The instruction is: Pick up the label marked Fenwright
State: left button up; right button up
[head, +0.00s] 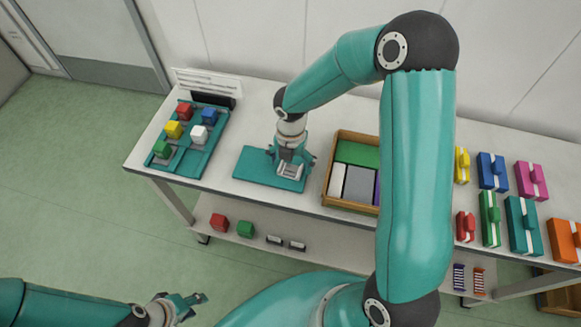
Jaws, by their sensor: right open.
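No lettering is legible here, so I cannot tell which thing is the label marked Fenwright. My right gripper (290,166) is open and points down over the teal mat (250,168) on the table. A small pale grey piece shows between or just below its fingers; I cannot tell what it is or whether they touch it. My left gripper (186,303) is low at the bottom left, away from the table, and its jaws are too small to judge.
A teal tray (187,165) with several coloured blocks is at the table's left, before a white sign (208,82). A wooden box (328,198) with coloured compartments is right of the mat. Coloured boxes (522,225) stand at right. Blocks and small white pieces (274,239) lie on the lower shelf.

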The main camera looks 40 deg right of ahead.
jog(key=shift+f, duration=0.35)
jog(key=c, duration=0.8)
jog(key=shift+r, duration=0.1)
jog(key=shift+c, duration=0.2)
